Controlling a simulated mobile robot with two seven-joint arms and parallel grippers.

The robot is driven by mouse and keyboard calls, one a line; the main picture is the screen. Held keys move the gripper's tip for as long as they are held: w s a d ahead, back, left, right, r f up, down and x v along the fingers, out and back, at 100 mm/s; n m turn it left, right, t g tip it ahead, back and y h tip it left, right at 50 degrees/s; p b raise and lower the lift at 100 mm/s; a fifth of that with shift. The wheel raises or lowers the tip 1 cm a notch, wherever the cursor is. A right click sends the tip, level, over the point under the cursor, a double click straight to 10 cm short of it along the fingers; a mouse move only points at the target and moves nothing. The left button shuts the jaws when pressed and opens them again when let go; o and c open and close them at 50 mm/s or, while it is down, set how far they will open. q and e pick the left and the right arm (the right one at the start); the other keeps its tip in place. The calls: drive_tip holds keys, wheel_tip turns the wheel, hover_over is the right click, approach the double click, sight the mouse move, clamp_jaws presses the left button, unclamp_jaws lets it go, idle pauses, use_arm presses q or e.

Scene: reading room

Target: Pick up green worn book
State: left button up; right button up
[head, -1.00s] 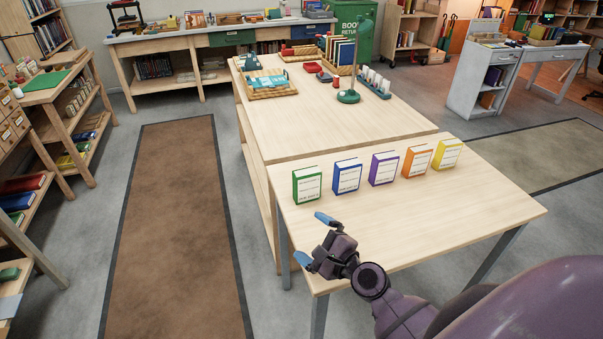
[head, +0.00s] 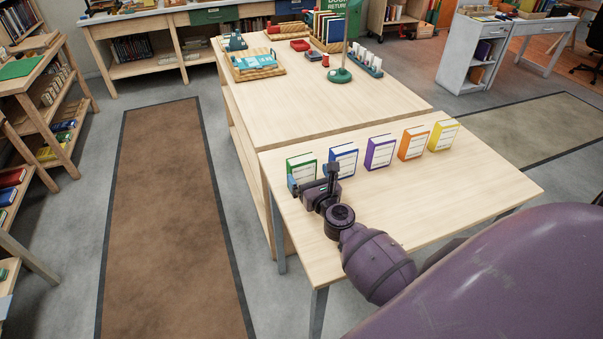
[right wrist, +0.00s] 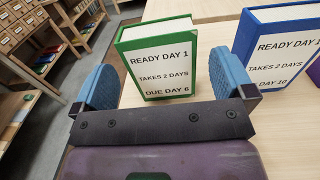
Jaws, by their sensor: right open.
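The green book (head: 301,169) stands upright at the left end of a row of books on the near wooden table. In the right wrist view, the green book (right wrist: 158,58) has a white front label reading "READY DAY 1, TAKES 2 DAYS, DUE DAY 6". My right gripper (head: 312,180) is open just in front of it. In the right wrist view, the blue fingertips of my right gripper (right wrist: 168,85) are spread to the left and right of the book's lower part, with nothing held. In the head view the gripper hides part of the book. My left gripper is not in view.
A blue book (head: 344,158) stands close right of the green one, near my right finger. Purple (head: 380,151), orange (head: 413,143) and yellow (head: 443,135) books continue the row. The near table top (head: 420,195) is clear in front of them. A green lamp (head: 340,74) stands farther back.

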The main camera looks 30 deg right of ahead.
sight(304, 171)
drive_tip(key=w, duration=0.4)
drive_tip(key=shift+w+d+f+b, duration=0.1)
drive_tip(key=shift+d+f+b, duration=0.2)
drive_tip(key=shift+b, duration=0.1)
drive_tip(key=shift+w+d+r, duration=0.1)
drive_tip(key=shift+w+r, duration=0.05)
drive_tip(key=shift+w, duration=0.3)
drive_tip(key=shift+c, duration=0.5)
drive_tip(key=c, duration=0.7)
